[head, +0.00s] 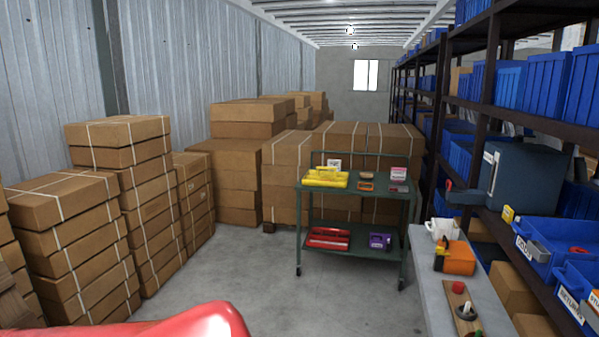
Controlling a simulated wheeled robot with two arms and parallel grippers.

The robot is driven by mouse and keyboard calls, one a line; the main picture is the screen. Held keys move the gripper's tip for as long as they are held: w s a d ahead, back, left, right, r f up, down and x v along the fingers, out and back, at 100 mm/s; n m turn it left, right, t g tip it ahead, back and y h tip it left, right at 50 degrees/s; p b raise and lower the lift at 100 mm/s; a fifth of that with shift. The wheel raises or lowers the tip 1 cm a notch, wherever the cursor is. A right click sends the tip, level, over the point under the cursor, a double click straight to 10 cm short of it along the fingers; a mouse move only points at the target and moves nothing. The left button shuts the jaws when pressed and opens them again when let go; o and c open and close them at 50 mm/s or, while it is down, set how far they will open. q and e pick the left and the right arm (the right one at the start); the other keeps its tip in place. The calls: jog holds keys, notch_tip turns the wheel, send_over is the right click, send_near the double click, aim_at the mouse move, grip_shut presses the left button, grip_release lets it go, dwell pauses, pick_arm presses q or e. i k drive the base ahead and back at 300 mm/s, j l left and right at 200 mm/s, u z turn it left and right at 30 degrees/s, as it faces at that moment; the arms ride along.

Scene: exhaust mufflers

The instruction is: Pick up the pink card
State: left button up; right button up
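A small pink and white card-like item (399,174) is at the right end of the top shelf of a green trolley (298,215), in the head view. It is too small to tell whether it lies flat or stands tilted, but it is the pinkest thing I see there. Neither of my grippers is in view.
The trolley top also holds a yellow tray (326,178) and several small items. Its lower shelf holds a red box (328,238) and a purple item (380,241). A grey bench (425,270) stands front right, beside shelving with blue bins. Cartons line the left. The middle floor is clear.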

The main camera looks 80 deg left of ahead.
aim_at(398, 175)
jog(key=j+u, duration=0.1)
jog(key=u, duration=2.05)
jog(key=i, duration=4.6)
jog(key=l, duration=0.1)
